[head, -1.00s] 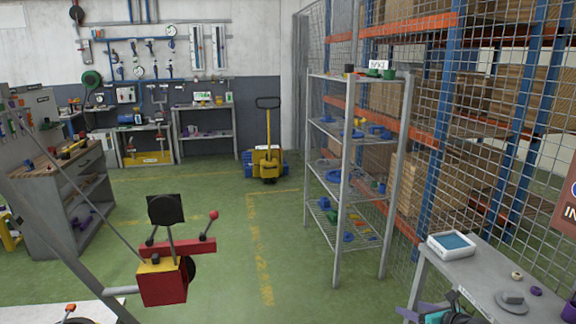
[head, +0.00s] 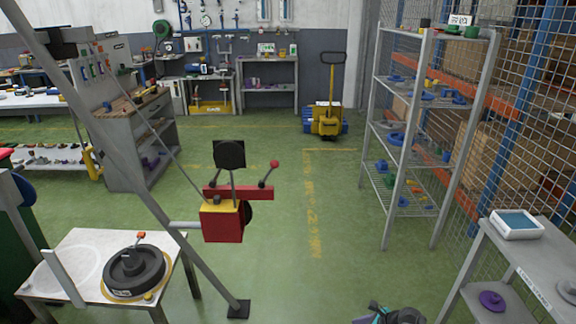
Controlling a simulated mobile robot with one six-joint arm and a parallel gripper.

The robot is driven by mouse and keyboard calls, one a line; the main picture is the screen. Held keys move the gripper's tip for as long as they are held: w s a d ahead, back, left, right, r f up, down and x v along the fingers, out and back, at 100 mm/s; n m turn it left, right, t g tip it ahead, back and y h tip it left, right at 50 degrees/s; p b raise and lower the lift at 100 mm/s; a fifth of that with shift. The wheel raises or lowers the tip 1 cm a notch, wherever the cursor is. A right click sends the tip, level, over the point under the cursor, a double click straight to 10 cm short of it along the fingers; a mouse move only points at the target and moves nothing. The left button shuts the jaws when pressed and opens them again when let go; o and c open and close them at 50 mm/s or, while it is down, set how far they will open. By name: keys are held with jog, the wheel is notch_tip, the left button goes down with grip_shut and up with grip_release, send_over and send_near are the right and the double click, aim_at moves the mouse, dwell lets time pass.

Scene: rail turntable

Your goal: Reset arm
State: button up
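A dark and teal piece (head: 395,316) at the bottom edge of the head view looks like the end of my arm. Only its top shows; no fingertips are clear, so I cannot tell whether my gripper is open, shut or holding anything. It is low on the right, just left of the grey side bench (head: 468,290). A red and yellow box with a lever (head: 222,222) is fixed to a slanted grey post (head: 95,125) left of centre. A black wheel-like turntable (head: 133,272) sits on a pale table (head: 85,250) at lower left.
A wire shelf unit (head: 386,205) with several coloured parts stands at right, before mesh-fenced racks. The side bench carries a white tray (head: 516,224). A yellow pallet truck (head: 327,120) stands at the back. The green floor (head: 320,270) in the middle is clear.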

jog(key=s+a+f+n+g+h, duration=0.1)
jog(key=s+a+f+n+g, duration=0.2)
jog(key=s+a+f+n, duration=0.45)
jog(key=s+a+f+n+g+h, duration=0.1)
jog(key=s+a+f+n+g, duration=0.3)
jog(key=s, duration=0.6)
jog(key=s+d+n+g+h, duration=0.2)
jog(key=s+d+n+h, duration=0.2)
jog(key=s+n, duration=0.6)
jog(key=shift+s+d+f+n+g, duration=0.35)
jog(key=shift+d+n, duration=0.75)
jog(key=shift+n, duration=1.15)
jog(key=shift+w, duration=0.1)
